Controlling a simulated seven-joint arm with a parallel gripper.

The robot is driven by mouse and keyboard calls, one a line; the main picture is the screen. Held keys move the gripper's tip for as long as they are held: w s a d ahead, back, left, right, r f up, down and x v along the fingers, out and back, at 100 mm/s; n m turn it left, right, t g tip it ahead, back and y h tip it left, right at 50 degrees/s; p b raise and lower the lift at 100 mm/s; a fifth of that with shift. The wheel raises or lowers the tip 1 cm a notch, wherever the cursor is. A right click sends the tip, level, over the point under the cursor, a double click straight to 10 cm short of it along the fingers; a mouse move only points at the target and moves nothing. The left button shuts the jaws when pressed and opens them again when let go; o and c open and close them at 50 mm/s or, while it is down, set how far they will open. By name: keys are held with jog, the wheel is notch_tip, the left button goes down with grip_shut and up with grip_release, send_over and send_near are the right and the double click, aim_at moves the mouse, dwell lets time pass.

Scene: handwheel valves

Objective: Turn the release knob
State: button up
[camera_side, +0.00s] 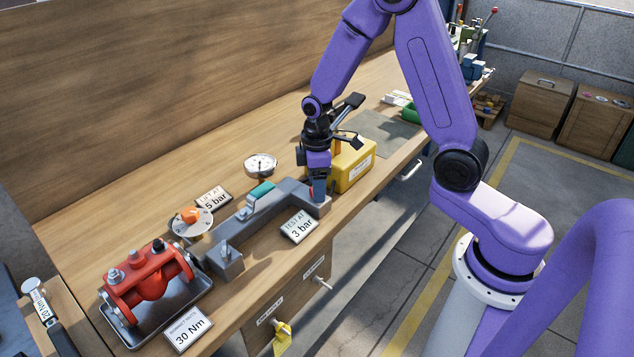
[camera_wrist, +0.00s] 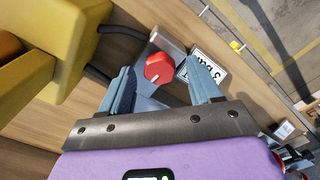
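The release knob is a red, faceted knob (camera_wrist: 158,68) on the end of a grey metal fixture (camera_wrist: 172,48). In the side view only a sliver of red (camera_side: 311,191) shows beside my gripper finger. The grey fixture also shows in the side view (camera_side: 265,212) as a long bar on the bench. My gripper (camera_side: 318,194) points down over the fixture's right end. In the wrist view my gripper (camera_wrist: 160,74) has its two blue fingers wide apart, one on each side of the knob, with a gap visible. Finger contact and exact tip height are unclear.
A yellow box (camera_side: 355,163) stands close behind my gripper. A "TEST AT 3 bar" card (camera_side: 299,227) lies in front. A gauge (camera_side: 261,164), an orange-topped flange (camera_side: 190,218) and a red valve body (camera_side: 148,277) on a tray are to the left.

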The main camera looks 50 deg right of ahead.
jog(key=shift+r, duration=3)
notch_tip(320, 180, up, 17)
jog(key=s+a+f+n, duration=0.1)
jog(key=s+a+f, duration=0.15)
jog(key=s, duration=0.25)
jog(key=s+a+f+n, duration=0.1)
jog(key=s+a+f, duration=0.1)
jog(key=s+a, duration=0.25)
jog(key=s+f, duration=0.3)
jog(key=s, duration=0.5)
jog(key=s+f+n, duration=0.1)
jog(key=s+f, duration=0.2)
jog(key=s, duration=0.5)
jog(key=shift+d, duration=0.35)
